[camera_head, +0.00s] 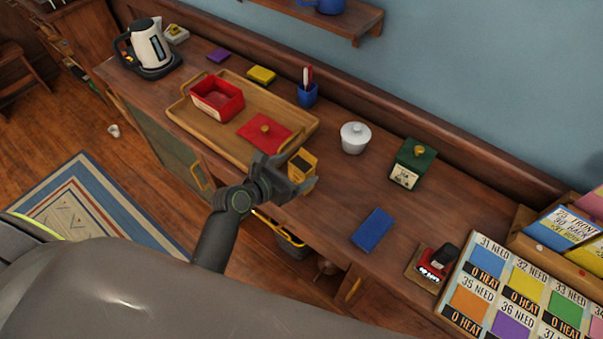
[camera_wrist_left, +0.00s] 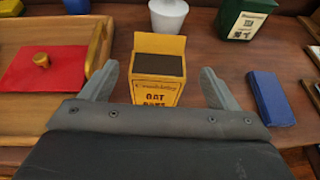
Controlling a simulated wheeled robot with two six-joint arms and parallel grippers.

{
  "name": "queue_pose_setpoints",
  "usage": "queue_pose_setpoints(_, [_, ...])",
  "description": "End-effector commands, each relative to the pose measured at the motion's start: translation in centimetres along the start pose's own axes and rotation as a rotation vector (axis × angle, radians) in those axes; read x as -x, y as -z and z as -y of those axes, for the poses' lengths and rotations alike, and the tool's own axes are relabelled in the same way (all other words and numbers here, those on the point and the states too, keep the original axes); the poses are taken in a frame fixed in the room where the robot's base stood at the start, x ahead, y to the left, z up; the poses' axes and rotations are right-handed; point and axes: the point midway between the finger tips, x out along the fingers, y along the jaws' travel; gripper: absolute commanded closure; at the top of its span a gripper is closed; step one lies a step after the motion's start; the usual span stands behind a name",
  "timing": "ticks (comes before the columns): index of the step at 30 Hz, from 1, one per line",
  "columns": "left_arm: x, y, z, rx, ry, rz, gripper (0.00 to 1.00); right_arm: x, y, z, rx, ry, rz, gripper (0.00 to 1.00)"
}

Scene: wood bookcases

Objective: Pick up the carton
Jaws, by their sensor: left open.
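The carton (camera_head: 302,167) is a small yellow box with dark lettering. It stands upright on the wooden counter, just right of the tray. In the left wrist view the carton (camera_wrist_left: 158,78) has its back flap raised and a dark top, and part of its lettering reads "OAT". My left gripper (camera_head: 297,170) is open beside the carton and hides part of it in the head view. In the left wrist view the fingers of my left gripper (camera_wrist_left: 160,85) are spread, one on each side of the carton, with gaps between. My right gripper is not in view.
A wooden tray (camera_head: 232,145) holds a red box (camera_head: 217,97) and its red lid (camera_head: 265,132). The counter between carton and blue block is clear.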

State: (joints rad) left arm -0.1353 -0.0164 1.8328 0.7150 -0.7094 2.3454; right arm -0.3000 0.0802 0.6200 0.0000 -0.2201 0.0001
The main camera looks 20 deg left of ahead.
Motion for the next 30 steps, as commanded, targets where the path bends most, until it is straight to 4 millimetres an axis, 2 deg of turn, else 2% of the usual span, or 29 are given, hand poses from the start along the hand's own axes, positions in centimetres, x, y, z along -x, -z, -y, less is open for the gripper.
queue_pose_setpoints(12, [-4.5, -0.1, -0.2, 0.0, 0.0, 0.0, 0.18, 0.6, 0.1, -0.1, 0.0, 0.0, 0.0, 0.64])
queue_pose_setpoints(22, [-5.1, 0.0, -0.2, 0.0, 0.0, 0.0, 0.18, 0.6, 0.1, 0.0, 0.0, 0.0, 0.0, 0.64])
queue_pose_setpoints(23, [-5.1, 0.0, -0.2, 0.0, 0.0, 0.0, 0.19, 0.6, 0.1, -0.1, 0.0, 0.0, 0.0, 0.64])
queue_pose_setpoints(30, [-5.1, 0.0, -0.3, 0.0, 0.0, 0.0, 0.51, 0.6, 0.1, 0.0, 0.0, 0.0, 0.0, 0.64])
